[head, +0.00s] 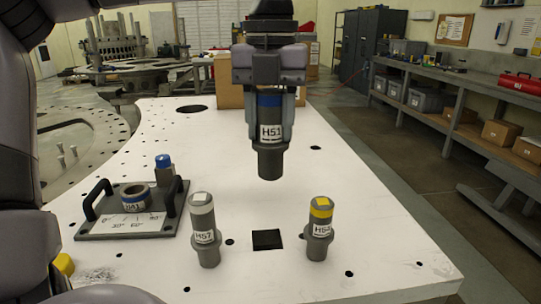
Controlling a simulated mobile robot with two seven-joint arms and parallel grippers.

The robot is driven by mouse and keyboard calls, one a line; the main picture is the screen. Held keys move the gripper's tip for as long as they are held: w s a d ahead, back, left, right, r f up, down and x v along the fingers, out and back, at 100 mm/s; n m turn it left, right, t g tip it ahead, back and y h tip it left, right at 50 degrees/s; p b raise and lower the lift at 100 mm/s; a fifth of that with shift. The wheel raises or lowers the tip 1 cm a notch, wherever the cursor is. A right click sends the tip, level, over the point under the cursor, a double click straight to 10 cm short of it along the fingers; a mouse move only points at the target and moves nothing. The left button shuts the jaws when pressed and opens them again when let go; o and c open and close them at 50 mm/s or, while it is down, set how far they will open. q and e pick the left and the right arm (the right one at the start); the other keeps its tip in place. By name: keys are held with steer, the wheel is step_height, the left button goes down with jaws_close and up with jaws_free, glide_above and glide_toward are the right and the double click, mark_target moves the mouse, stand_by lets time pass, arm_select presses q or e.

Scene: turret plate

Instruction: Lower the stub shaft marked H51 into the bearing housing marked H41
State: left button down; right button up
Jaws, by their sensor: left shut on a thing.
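My left gripper (269,105) is shut on the stub shaft marked H51 (271,155). This grey shaft has a blue band and a white label, hangs upright, and is held above the white plate. The bearing housing marked H41 (135,198) is a short grey ring with an open top. It sits on a dark base plate (160,231) with two black handles, at the left of the white plate. The shaft is to the right of the housing and apart from it. My right gripper is not in view.
A shaft with a white top, H57 (205,235), and one with a yellow band (318,235) stand on the white plate (385,245). A blue-capped part (164,170) stands behind the housing. A square dark opening (267,240) lies between the two shafts. A cardboard box (229,83) is behind.

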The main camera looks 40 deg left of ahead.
arm_select(q)
step_height(320, 180, up, 2)
steer(key=shift+a+r, duration=0.25)
steer(key=s+a+f+n+p, duration=0.1)
steer(key=s+a+n+p, duration=0.3)
steer(key=a, duration=0.8)
steer(key=s+a+f+n+b, duration=0.15)
steer(key=a+n, duration=0.35)
steer(key=a, duration=0.7)
steer(key=s+a+f+n+p, duration=0.2)
steer(key=s+a+f+n, duration=0.1)
steer(key=s+a+f, duration=0.2)
steer(key=s+a, duration=0.2)
steer(key=shift+a+f+n, duration=0.3)
steer(key=shift+a+n, duration=0.1)
steer(key=shift+f, duration=0.1)
step_height(320, 180, down, 11)
steer(key=b, duration=0.9)
